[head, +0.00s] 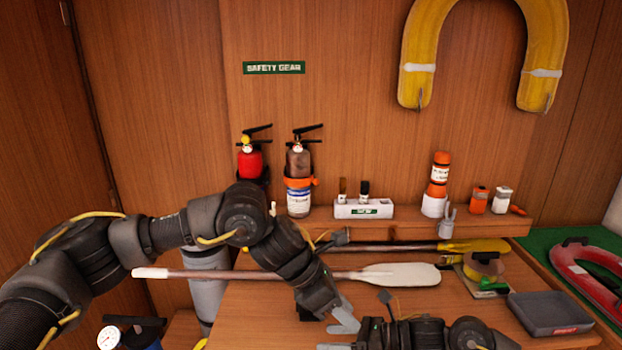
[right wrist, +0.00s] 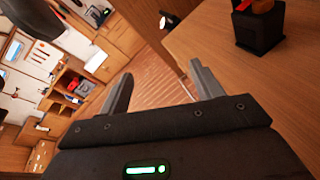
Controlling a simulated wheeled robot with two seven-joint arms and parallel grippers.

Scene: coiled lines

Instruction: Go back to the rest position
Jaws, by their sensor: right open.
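My left arm reaches in from the left in the head view, over the wooden bench (head: 245,320). Its gripper (head: 344,316) points down near the front middle of the bench. Only a pale finger shows clearly, so I cannot tell whether it is open or shut. My right arm lies low at the bottom edge of the head view, close to the left gripper. In the right wrist view my right gripper (right wrist: 160,88) is open, with nothing between its fingers. Beyond them are the wooden floor (right wrist: 155,80) and a bench edge.
A white-bladed paddle (head: 400,275) lies behind my left forearm. Two extinguishers (head: 250,160) (head: 298,165) and a white holder (head: 363,209) stand at the back. A grey tray (head: 550,313) and a yellow round item (head: 484,267) are on the right. A gauge-topped cylinder (head: 109,337) stands lower left.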

